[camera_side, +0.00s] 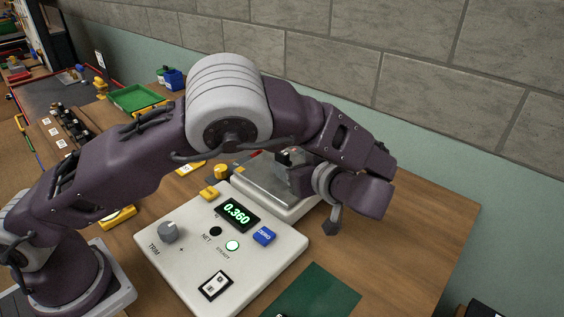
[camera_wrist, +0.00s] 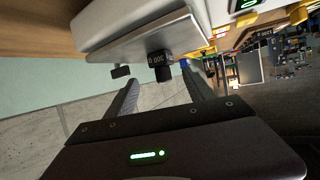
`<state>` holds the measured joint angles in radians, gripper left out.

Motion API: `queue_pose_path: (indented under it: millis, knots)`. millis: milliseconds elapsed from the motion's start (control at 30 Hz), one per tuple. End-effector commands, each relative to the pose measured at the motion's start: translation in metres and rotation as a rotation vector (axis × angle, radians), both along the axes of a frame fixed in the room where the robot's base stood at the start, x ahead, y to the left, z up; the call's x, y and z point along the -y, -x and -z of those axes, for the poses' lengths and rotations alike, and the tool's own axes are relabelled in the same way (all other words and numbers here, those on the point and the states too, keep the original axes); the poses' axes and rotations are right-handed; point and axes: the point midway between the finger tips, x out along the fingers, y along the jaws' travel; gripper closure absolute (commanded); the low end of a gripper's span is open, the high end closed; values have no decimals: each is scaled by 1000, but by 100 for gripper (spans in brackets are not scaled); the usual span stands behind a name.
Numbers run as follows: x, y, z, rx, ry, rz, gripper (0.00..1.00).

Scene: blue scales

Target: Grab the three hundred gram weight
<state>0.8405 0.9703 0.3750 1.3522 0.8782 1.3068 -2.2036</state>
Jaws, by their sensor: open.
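A small black weight (camera_wrist: 157,64) with pale lettering that looks like 300 g shows in the wrist view, at the edge of the metal pan of the scale (camera_wrist: 140,28). My gripper (camera_wrist: 153,72) is open, with one finger on each side of the weight in that picture. I see no clear contact, and the depth between fingers and weight is hard to judge. In the side view, the scale (camera_side: 157,263) reads 0.360 and its pan (camera_side: 263,183) is partly behind my wrist. My arm and gripper hide most of the weight there.
The scale's panel has a knob (camera_side: 169,232) and a blue button (camera_side: 264,236). A dark green mat (camera_side: 318,295) lies in front. A green tray (camera_side: 135,98) and several small parts stand at the back left. The tiled wall (camera_side: 310,60) is close behind; the table's right side is clear.

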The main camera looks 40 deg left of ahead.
Motion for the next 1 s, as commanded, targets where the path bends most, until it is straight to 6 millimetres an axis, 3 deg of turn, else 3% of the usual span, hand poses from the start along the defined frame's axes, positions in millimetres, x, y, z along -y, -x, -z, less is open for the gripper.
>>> queue_pose_path:
  millis: [333, 600, 933, 1000]
  knots:
    - [-49, -14, 29, -2, 0, -4, 38]
    - [-54, -17, 31, 0, 1, 0, 38]
    - [-54, -17, 31, 0, 1, 0, 100]
    - [-54, -17, 31, 0, 1, 0, 100]
